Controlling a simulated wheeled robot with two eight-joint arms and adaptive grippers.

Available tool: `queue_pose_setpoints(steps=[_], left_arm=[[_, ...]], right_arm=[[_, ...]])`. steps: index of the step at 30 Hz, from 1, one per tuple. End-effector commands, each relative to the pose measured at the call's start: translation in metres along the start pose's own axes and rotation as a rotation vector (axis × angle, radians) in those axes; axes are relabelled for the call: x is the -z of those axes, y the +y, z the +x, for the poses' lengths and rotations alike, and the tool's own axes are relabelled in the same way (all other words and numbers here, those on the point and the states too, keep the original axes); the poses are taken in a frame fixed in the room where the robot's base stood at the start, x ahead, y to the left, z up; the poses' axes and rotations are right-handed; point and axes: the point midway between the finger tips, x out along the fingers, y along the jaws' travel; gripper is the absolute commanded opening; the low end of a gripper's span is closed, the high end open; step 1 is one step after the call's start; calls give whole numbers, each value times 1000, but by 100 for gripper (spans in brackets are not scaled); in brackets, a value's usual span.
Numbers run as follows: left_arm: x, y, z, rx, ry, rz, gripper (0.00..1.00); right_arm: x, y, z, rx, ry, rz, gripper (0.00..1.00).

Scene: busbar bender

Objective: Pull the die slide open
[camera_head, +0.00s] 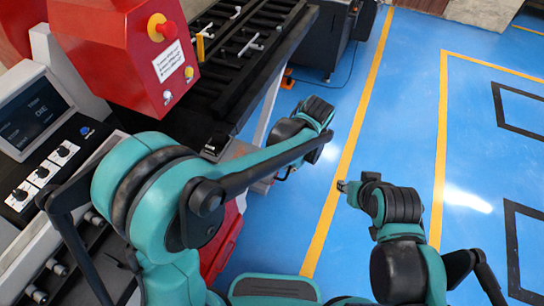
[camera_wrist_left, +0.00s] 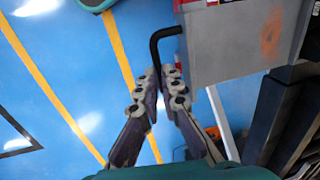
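In the left wrist view a black bent handle (camera_wrist_left: 156,50) sticks out from a grey block (camera_wrist_left: 232,45) with a rusty orange patch, which looks like the die slide. My left gripper (camera_wrist_left: 160,82) has its fingertips on either side of the handle's lower bar. The fingers converge and the bar fills the narrow gap between them. In the head view the left forearm reaches over the machine's right side and hides most of this gripper, the handle and the block. My right gripper (camera_head: 346,187) is small and partly seen over open floor, away from the machine.
The machine's red housing (camera_head: 125,50) with an emergency button (camera_head: 163,28) stands at upper left. A black slotted bed (camera_head: 225,65) runs beside it. A control panel (camera_head: 40,120) is at left. Blue floor with yellow lines (camera_head: 345,170) is clear to the right.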

Motion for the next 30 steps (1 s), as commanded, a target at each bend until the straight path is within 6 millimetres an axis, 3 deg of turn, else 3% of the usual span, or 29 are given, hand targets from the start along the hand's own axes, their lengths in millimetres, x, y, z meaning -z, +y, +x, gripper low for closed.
queue_pose_setpoints(steps=[3,9,23,27,30], left_arm=[[-2,20,-1,-3,-4,3,0],[-3,38,-4,-3,-5,1,0],[-3,43,-4,-3,-6,0,0],[-3,43,-4,-3,-5,0,29],[-2,43,-5,-2,-4,0,29]], right_arm=[[-1,0,1,0,0,0,37],[-1,0,1,0,0,0,37],[-1,0,1,0,0,0,37],[-1,0,1,0,0,0,37],[-1,0,1,0,0,0,37]])
